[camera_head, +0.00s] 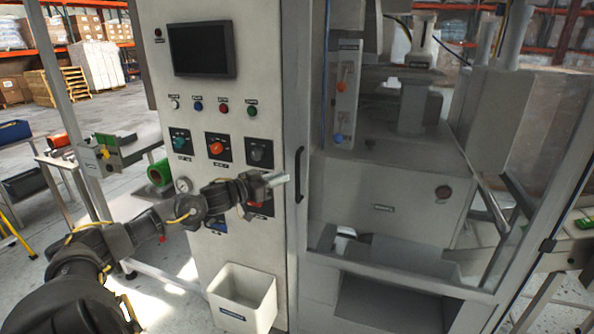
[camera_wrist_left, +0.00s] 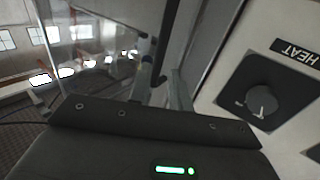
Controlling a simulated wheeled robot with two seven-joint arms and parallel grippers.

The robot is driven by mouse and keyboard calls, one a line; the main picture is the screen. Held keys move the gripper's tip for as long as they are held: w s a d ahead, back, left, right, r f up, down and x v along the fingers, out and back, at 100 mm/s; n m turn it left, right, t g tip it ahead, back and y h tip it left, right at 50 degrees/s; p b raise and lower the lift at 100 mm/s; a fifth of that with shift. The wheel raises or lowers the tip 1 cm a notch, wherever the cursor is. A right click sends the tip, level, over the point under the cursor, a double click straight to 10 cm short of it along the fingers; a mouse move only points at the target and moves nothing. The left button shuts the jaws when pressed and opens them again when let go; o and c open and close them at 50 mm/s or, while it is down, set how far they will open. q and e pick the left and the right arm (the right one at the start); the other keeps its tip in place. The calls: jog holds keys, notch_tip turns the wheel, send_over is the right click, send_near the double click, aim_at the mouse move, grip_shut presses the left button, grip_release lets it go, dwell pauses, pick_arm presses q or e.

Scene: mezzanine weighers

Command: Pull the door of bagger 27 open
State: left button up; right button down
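The bagger's clear-panelled door (camera_head: 400,283) has a pale metal frame and appears closed. A black upright bar handle (camera_head: 299,160) is on its left edge, beside the control panel. My left gripper (camera_head: 284,179) reaches across the front of the panel, its pale fingers pointing right, with the tips just left of the handle. In the left wrist view the two fingers (camera_wrist_left: 163,86) stand apart, with a dark bar beyond them. I cannot tell whether they touch the handle. My right gripper is out of view.
The control panel (camera_head: 278,83) carries a screen (camera_head: 202,50), buttons and knobs close behind my left arm. A black knob labelled HEAT (camera_wrist_left: 255,95) shows near the gripper. A white bin (camera_head: 243,298) is fixed low on the panel. A bench (camera_head: 50,165) stands at left.

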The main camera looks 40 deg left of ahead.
pick_arm(q)
jog(key=p+x, duration=0.2)
jog(key=x, duration=0.5)
jog(key=shift+w, duration=0.25)
jog(key=shift+d, duration=0.1)
grip_shut()
